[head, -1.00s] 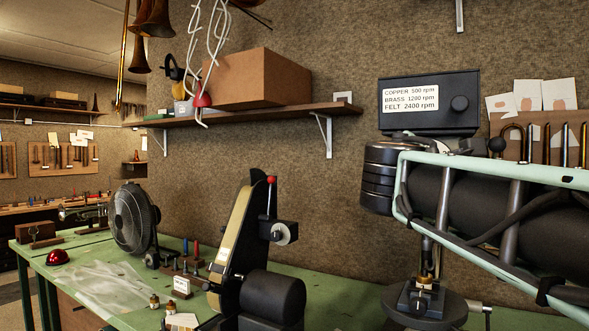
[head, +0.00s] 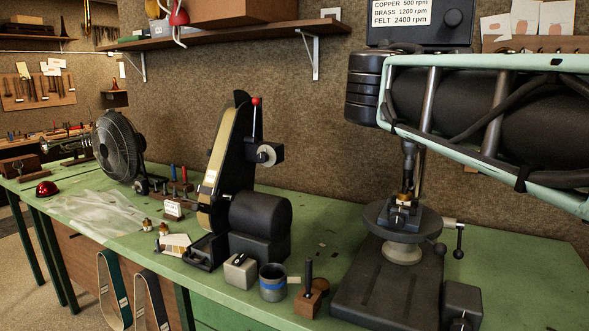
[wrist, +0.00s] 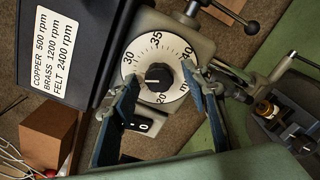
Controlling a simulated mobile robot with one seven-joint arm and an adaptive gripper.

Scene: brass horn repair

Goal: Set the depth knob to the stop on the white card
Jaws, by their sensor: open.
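The depth dial (wrist: 143,50) is a white disc with black numbers including 20, 30, 35 and 40. Its round black knob (wrist: 159,75) is in the middle; I cannot read its exact setting. My gripper (wrist: 161,79) is open in the wrist view, its blue-grey fingers on either side of the knob. I cannot tell whether they touch the dial. A small white card (head: 172,208) stands on the bench by the coloured-handled tools; its writing is too small to read. Another white card (wrist: 54,57) lists copper, brass and felt speeds; it also shows in the head view (head: 400,13).
The drill press table (head: 375,213) carries a small vise, with a lever (head: 459,240) at its right. A belt sander (head: 222,160), fan (head: 118,146), blue-banded cup (head: 272,283) and wooden block (head: 307,302) stand on the green bench. A shelf (head: 240,38) runs above.

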